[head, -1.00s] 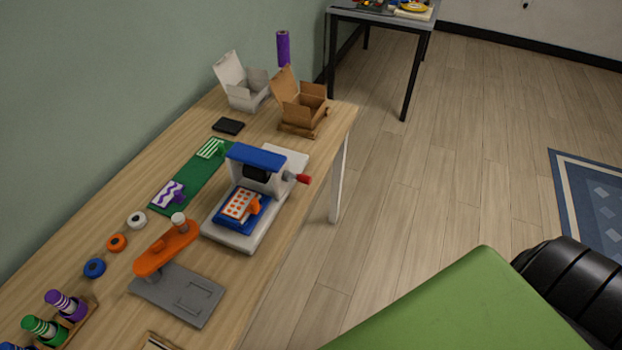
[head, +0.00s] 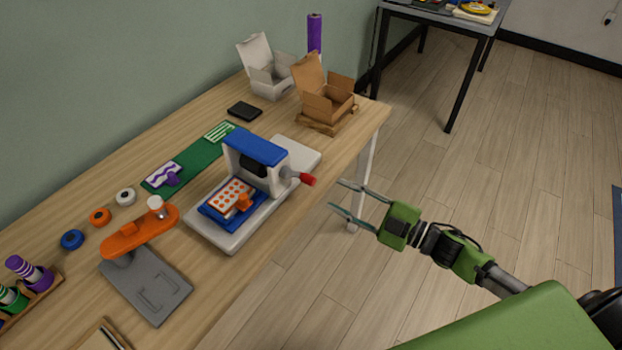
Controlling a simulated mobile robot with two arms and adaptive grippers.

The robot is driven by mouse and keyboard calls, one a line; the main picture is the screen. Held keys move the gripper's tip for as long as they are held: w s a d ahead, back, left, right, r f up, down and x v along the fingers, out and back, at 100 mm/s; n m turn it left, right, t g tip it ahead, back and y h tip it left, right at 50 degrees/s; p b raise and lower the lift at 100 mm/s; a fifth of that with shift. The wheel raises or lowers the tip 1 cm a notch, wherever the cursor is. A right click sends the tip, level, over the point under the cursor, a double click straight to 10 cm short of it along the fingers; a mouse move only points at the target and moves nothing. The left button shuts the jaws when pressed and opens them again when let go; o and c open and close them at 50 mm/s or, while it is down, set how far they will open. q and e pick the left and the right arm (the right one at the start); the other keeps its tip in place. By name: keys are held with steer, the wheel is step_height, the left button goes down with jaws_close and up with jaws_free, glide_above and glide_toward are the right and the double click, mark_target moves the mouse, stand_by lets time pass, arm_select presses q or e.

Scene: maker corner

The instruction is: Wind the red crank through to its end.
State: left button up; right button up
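The red crank (head: 307,180) is a small red handle on a grey arm at the right side of a blue and white press (head: 252,148). The press stands on a white base near the table's right edge. A blue tray with a white, orange-dotted card (head: 231,195) sits at the front of the press. My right gripper (head: 335,195) is open and empty. Its two fingers point left toward the crank, a little to the right of it and apart from it. My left gripper is not in view.
An orange stamping tool (head: 139,230), a green mat (head: 203,165) and open white (head: 268,83) and brown boxes (head: 327,100) share the wooden table. The floor (head: 440,180) to the right of the table is clear.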

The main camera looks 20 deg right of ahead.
mark_target(314, 182)
steer(key=x, duration=0.9)
steer(key=shift+w+a+p, duration=0.15)
steer(key=shift+w+p, duration=0.25)
jaws_close()
